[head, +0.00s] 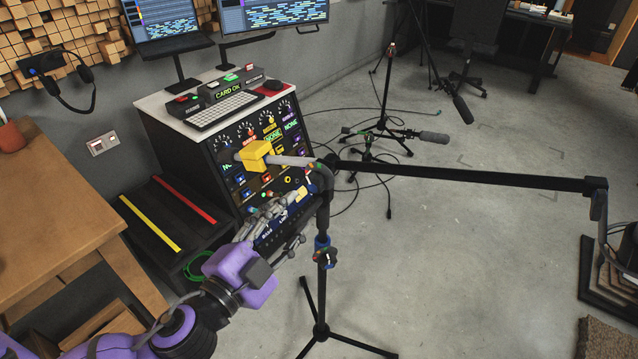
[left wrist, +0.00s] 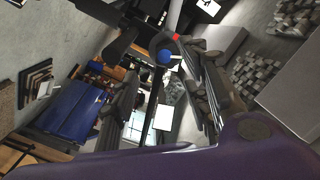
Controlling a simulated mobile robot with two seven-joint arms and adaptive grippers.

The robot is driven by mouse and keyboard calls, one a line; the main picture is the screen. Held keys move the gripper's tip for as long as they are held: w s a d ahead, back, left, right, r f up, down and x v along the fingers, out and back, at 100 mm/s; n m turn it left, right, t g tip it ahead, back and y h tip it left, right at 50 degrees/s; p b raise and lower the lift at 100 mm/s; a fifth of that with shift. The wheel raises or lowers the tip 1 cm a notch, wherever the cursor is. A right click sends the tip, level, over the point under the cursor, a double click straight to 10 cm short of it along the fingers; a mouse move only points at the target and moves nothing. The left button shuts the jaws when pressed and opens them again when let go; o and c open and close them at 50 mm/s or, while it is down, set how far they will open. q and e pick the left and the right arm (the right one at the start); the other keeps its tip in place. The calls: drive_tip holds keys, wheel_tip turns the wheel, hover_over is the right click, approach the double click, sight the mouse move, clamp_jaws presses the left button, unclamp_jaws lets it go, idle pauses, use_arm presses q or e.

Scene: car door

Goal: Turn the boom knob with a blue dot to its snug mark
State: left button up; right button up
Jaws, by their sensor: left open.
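A black boom stand (head: 323,215) stands upright on a tripod at centre in the head view. Its long boom (head: 460,178) runs right from a pivot (head: 320,178), with a yellow counterweight (head: 257,155) at the short left end. A dark knob (head: 326,257) sits below a blue collar (head: 321,242) on the pole. The blue dot cannot be made out surely in the head view. My left gripper (head: 297,217) is open and empty, left of and below the pivot. In the left wrist view a round blue part (left wrist: 163,57) shows between my open fingers (left wrist: 162,70), with a red mark beside it.
A control console (head: 240,165) with screens and a keyboard stands behind the stand. A wooden table (head: 50,215) is at left. Other microphone stands (head: 383,125) and cables occupy the back. Stacked dark panels (head: 610,285) lie at right. Bare floor (head: 470,260) is free right of the stand.

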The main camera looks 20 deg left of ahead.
sight(313, 189)
use_arm(q)
drive_tip(key=x, duration=0.2)
drive_tip(key=p+x, duration=0.1)
drive_tip(key=x, duration=0.4)
drive_tip(key=shift+r, duration=0.4)
drive_tip(key=shift+w, duration=0.5)
use_arm(e)
drive_tip(key=shift+s+d+r, duration=0.15)
drive_tip(key=shift+d+r, duration=0.1)
drive_tip(key=shift+r, duration=0.3)
use_arm(q)
drive_tip(key=shift+f, duration=0.1)
drive_tip(key=c, duration=1)
drive_tip(key=shift+d+n+p, duration=0.1)
drive_tip(key=shift+n+p, duration=0.45)
drive_tip(key=shift+n, duration=0.55)
drive_tip(key=shift+f+n, duration=0.1)
drive_tip(key=shift+n, duration=0.2)
use_arm(e)
drive_tip(key=shift+s+r, duration=0.15)
drive_tip(key=shift+r, duration=0.2)
